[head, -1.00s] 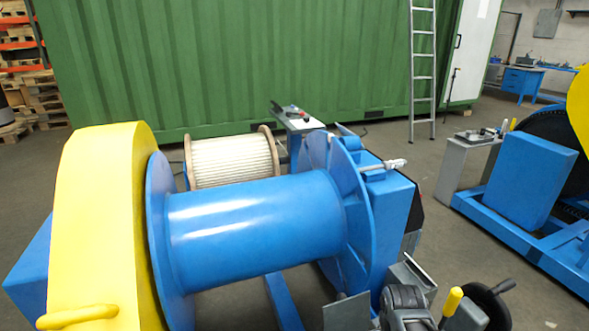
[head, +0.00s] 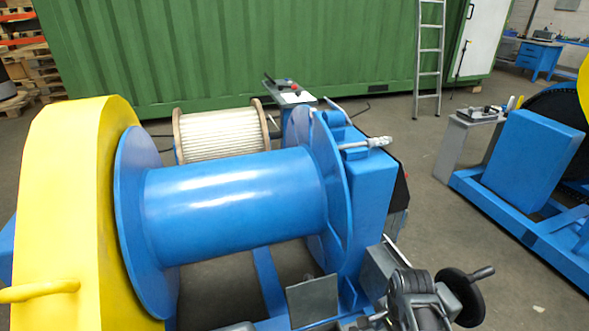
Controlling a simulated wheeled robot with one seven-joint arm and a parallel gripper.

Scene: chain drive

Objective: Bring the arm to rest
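My arm and gripper do not show in the head view. The blue winch drum (head: 235,205) lies bare across the middle, with no rope on it. A yellow chain guard (head: 70,210) with a yellow handle (head: 38,291) stands at its left end. A blue flange and a blue upright housing (head: 362,210) stand at its right end. A metal fitting (head: 366,144) sits on top of the housing.
A dark grey mechanism (head: 415,300) and a black handwheel (head: 462,298) stand at the lower right. A rope reel (head: 222,135) and a small stand (head: 290,97) are behind the drum. A ladder (head: 429,55) leans on the green container (head: 250,50). Floor is open between the two blue machines.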

